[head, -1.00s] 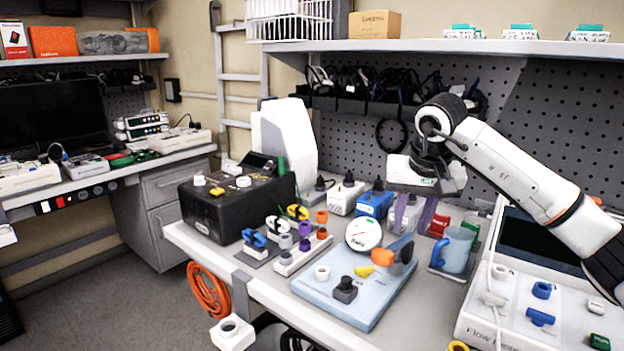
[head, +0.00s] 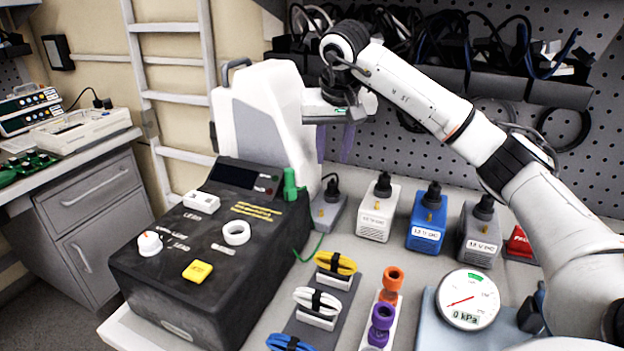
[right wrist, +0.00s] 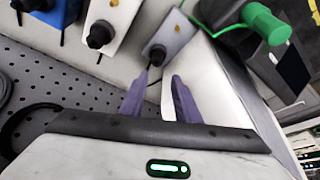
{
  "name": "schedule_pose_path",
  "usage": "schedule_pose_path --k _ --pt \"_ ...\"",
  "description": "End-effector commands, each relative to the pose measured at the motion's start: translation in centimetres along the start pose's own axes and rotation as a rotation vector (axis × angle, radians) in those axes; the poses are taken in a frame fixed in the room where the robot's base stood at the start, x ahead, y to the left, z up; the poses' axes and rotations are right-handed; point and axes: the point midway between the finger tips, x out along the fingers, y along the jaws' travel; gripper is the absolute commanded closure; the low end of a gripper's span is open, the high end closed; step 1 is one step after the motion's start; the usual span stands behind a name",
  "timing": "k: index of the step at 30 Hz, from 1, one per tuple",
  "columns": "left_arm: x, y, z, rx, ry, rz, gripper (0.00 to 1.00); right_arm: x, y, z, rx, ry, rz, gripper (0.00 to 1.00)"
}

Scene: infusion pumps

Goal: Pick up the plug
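A black plug (head: 332,188) stands upright in a small grey box (head: 326,211) beside the dark machine. The plug also shows in the right wrist view (right wrist: 155,54), just beyond the fingertips. Similar black plugs stand on the white box (head: 376,222), the blue box (head: 428,221) and the larger grey box (head: 480,238). The frames do not show which plug the task means. My right gripper (head: 334,150) hangs above and behind the small grey box. Its purple fingers (right wrist: 160,80) are apart with nothing between them. My left gripper is not in view.
The dark machine (head: 205,265) with a green connector (head: 290,184) stands left of the boxes. A tall white casing (head: 262,115) rises close to my right gripper. A gauge (head: 467,300) and cable holders (head: 318,300) occupy the bench front. A pegboard (head: 420,150) closes the back.

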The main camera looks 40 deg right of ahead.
Motion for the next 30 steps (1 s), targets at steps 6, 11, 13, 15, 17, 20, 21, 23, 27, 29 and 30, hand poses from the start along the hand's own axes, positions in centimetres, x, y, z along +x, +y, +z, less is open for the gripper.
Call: schedule_pose_path --k 6,11,13,15,17,20,21,23,27,29,30 --pt "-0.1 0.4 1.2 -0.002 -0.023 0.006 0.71 3.4 0.1 0.1 0.000 -0.003 0.003 0.71" --pt "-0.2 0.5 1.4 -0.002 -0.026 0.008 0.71 4.5 0.1 0.1 0.001 -0.002 0.002 0.71" --pt "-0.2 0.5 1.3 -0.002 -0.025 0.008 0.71 5.2 0.2 0.2 0.001 -0.002 0.003 0.71" --pt "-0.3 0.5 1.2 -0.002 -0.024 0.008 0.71 6.3 0.3 0.4 0.000 -0.004 0.004 0.71" --pt "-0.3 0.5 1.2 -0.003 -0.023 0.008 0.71 7.3 0.5 0.5 0.000 -0.004 0.003 0.71" --pt "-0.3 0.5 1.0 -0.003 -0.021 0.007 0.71 8.6 0.4 0.4 0.000 -0.002 0.002 0.71" --pt "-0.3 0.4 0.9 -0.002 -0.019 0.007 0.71 8.9 0.4 0.4 0.000 -0.002 0.002 0.71" --pt "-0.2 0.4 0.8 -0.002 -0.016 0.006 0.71 9.2 0.4 0.4 0.000 0.000 0.000 0.71" --pt "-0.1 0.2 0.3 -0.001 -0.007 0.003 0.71 9.4 0.4 0.3 0.000 0.001 0.000 0.71" --pt "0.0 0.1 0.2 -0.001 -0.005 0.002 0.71 9.3 0.4 0.4 0.000 0.001 0.000 0.71" --pt "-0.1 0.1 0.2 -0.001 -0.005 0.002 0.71 9.3 0.4 0.4 0.000 0.001 0.000 0.71"
